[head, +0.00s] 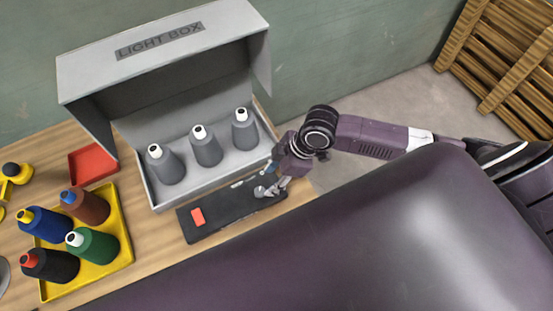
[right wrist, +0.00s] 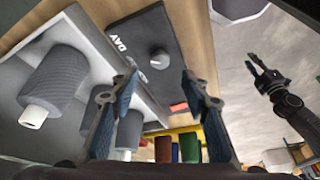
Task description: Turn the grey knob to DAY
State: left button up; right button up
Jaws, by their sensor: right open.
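The grey knob (head: 259,191) sits near the right end of a black control panel (head: 228,215) in front of the light box. In the right wrist view the round knob (right wrist: 159,59) stands on the panel, with the white word DAY (right wrist: 122,45) beside it. My right gripper (head: 270,186) is at the knob in the head view. In the right wrist view its two fingers (right wrist: 159,78) are spread, with the knob between and beyond their tips; I see no contact. My left gripper (right wrist: 262,70) shows at the right of the right wrist view, its opening unclear.
The grey light box (head: 75,80) holds three grey cones of thread (head: 206,148). A red-orange switch (head: 198,217) is at the panel's left. A yellow tray (head: 118,258) with several coloured cones and a red tray (head: 92,163) stand left.

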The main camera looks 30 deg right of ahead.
jog(key=v, duration=0.4)
jog(key=shift+f, duration=0.1)
dwell(0.5)
